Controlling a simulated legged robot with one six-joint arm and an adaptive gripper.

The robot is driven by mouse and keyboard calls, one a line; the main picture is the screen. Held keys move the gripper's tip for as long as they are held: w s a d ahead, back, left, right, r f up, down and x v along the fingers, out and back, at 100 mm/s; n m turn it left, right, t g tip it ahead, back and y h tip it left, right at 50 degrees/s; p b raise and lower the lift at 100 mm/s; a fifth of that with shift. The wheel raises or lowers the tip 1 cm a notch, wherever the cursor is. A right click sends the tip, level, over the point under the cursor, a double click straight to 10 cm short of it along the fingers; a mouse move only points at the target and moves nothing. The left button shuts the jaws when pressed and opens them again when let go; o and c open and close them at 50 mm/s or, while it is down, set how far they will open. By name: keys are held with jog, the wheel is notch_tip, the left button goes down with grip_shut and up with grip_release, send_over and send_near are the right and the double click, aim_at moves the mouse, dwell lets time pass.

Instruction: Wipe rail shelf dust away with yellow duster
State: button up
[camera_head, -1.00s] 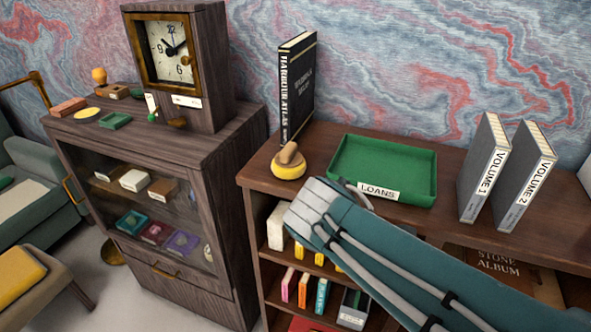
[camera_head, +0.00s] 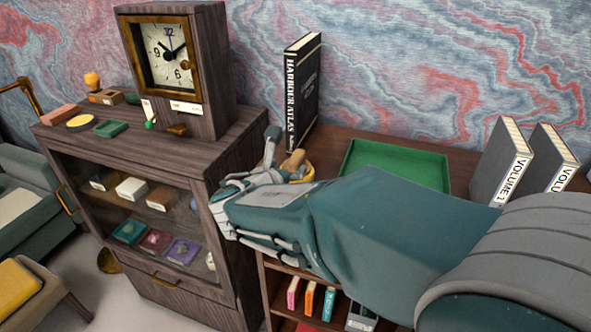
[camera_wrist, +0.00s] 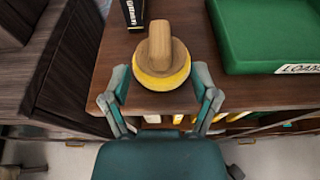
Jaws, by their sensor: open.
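The yellow duster (camera_wrist: 162,72) is a round yellow pad with an upright wooden handle. It stands on the brown rail shelf (camera_wrist: 245,97) near its front left corner. In the wrist view my gripper (camera_wrist: 162,85) is open, with one finger on each side of the duster and gaps between. In the head view my gripper (camera_head: 255,160) is at the shelf's left end and hides most of the duster (camera_head: 298,168). Dust on the shelf cannot be made out.
A green LOANS tray (camera_head: 395,165) stands right of the duster. The black Harbour Atlas (camera_head: 302,92) stands behind it. Two grey volumes (camera_head: 503,160) lean at the right. A dark cabinet (camera_head: 150,150) with a clock (camera_head: 168,50) stands close on the left.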

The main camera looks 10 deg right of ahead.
aim_at(296, 155)
jog(key=shift+w+d+f, duration=0.25)
jog(key=shift+w+d, duration=0.05)
jog(key=shift+w, duration=0.35)
jog(key=x, duration=0.5)
jog(key=shift+w+d, duration=0.1)
grip_shut()
